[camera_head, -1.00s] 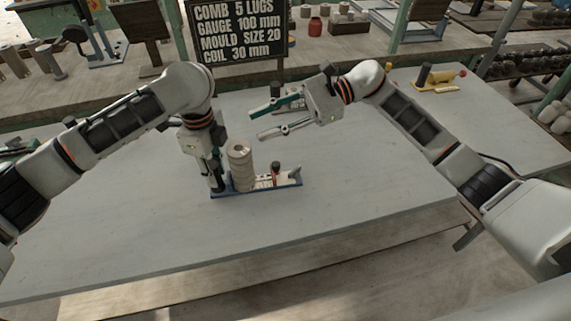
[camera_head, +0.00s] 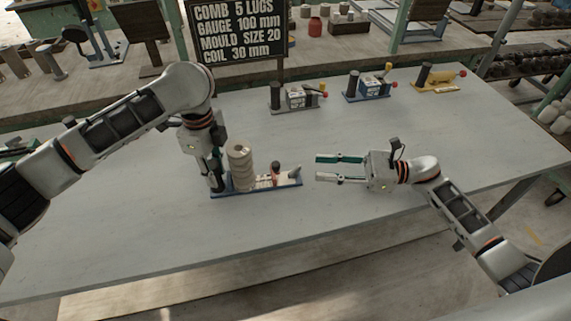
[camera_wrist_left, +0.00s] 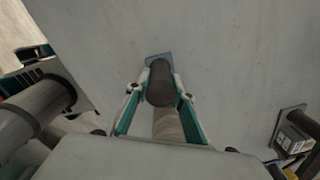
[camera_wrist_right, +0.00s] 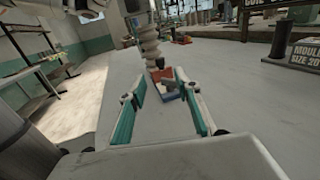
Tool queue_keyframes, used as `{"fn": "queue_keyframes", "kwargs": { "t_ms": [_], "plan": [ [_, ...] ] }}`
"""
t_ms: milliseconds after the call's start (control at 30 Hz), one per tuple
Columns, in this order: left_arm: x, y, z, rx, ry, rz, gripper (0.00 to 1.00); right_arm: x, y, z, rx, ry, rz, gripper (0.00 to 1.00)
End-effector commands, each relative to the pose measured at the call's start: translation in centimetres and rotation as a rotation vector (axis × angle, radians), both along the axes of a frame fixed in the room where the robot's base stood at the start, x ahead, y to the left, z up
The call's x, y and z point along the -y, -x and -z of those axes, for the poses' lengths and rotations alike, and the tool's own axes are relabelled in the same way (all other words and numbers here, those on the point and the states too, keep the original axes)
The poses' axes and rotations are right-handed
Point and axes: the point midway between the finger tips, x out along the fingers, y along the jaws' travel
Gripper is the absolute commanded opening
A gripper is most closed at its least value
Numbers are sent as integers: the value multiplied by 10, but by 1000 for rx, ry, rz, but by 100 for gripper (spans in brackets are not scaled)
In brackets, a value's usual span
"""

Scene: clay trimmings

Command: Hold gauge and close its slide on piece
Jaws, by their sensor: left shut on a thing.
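The gauge has a blue base (camera_head: 268,191) on the grey table, with a dark upright post at its left end. A beige ribbed piece (camera_head: 240,165) stands upright on it beside the post. My left gripper (camera_head: 216,178) is shut on the dark post, which shows between its fingers in the left wrist view (camera_wrist_left: 160,85). A slide with a red part (camera_head: 275,172) is right of the piece, with a visible gap. My right gripper (camera_head: 318,168) is open and empty, just right of the gauge's right end. In the right wrist view the gauge's orange-red part (camera_wrist_right: 176,74) is ahead between the fingers.
Grey (camera_head: 297,98), blue (camera_head: 370,87) and yellow (camera_head: 440,82) devices stand along the table's back. A black sign (camera_head: 238,30) behind them reads gauge 100 mm. The grey table is clear in front of the gauge and around my right gripper.

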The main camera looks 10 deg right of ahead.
Motion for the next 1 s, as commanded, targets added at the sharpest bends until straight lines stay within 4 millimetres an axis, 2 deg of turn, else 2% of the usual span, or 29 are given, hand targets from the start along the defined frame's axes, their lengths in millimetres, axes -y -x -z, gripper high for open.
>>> {"fn": "queue_keyframes", "kwargs": {
  "t_ms": [300,500,700,1000],
  "plan": [
    [1,0,0,0,2,0,0,-60,-16,-1,0,-5,-2,33],
    [1,0,0,0,2,0,0,-88,-25,-1,0,-3,-1,33],
    [1,0,0,0,2,0,0,-101,-28,0,-1,-1,-1,33],
    [1,0,0,0,2,0,0,-102,-28,0,-1,0,-1,33]
  ]
}}
